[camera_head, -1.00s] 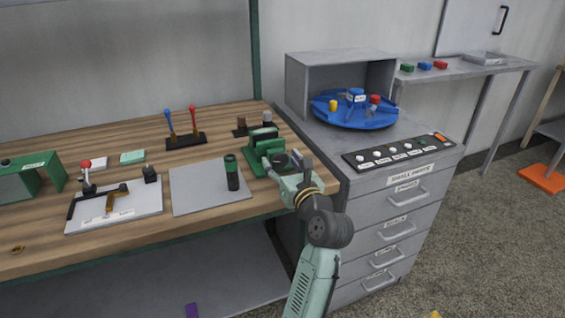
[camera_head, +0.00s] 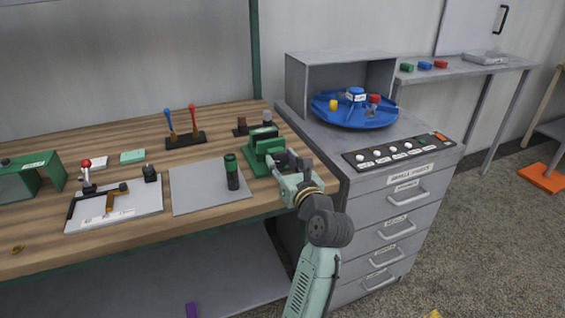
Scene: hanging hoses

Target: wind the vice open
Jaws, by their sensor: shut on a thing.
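The green vice (camera_head: 262,146) stands on the wooden bench near its right front corner. My gripper (camera_head: 283,164) is at the vice's front right side, shut on a part there. That part looks like the vice handle, but it is mostly hidden by my fingers and too small to make out. How far apart the vice's jaws are is hard to tell from this view.
A dark green cylinder (camera_head: 231,172) stands on a grey mat (camera_head: 208,187) left of the vice. A lever block (camera_head: 186,139) is behind. Right of the bench, a drawer cabinet (camera_head: 400,185) carries a blue turntable (camera_head: 352,112) and a button panel (camera_head: 398,152).

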